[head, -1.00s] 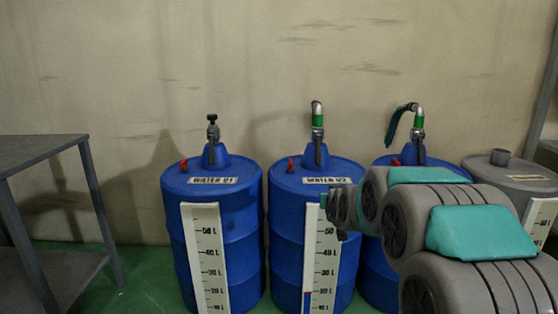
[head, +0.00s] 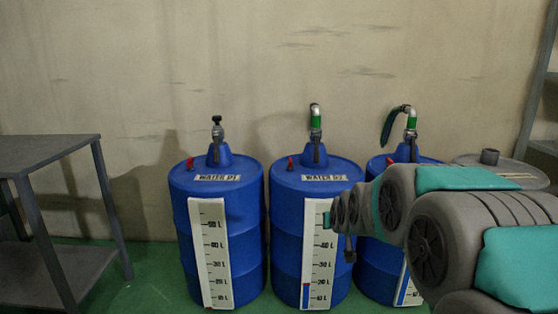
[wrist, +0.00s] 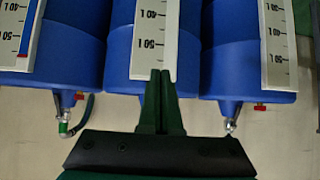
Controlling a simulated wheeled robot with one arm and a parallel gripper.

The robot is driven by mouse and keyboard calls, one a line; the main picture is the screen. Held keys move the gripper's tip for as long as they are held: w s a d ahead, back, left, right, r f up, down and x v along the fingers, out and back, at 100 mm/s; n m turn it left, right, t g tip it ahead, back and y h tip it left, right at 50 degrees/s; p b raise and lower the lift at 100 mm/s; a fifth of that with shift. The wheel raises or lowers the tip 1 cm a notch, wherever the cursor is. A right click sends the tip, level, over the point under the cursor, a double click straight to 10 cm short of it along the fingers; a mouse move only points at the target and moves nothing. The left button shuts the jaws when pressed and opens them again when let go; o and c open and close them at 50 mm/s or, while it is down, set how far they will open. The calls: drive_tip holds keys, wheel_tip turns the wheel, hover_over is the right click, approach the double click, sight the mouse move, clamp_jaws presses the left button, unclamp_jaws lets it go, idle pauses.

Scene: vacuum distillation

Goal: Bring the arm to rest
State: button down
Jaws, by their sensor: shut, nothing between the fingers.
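My gripper (wrist: 161,76) shows in the wrist view with its two dark green fingers together and nothing between them. The fingertips overlap the lower edge of the middle drum's white scale in that view; I cannot tell the distance. In the head view my arm reaches in from the lower right, in front of the right-hand blue drum (head: 375,262). The fingers are not clear there.
Blue drums WATER 01 (head: 250,245) and WATER 02 (head: 284,235) stand along the wall, with valves on top. A grey drum (head: 470,165) is behind my arm. A grey table (head: 50,150) stands left, with green floor (head: 150,280) between it and the drums.

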drive_tip(key=s+g+p, duration=0.6)
drive_tip(key=s+g, duration=0.6)
drive_tip(key=s, duration=3.5)
drive_tip(key=shift+s+d+f+p, duration=0.15)
drive_tip(key=shift+d+f+p, duration=0.25)
drive_tip(key=shift+f, duration=0.05)
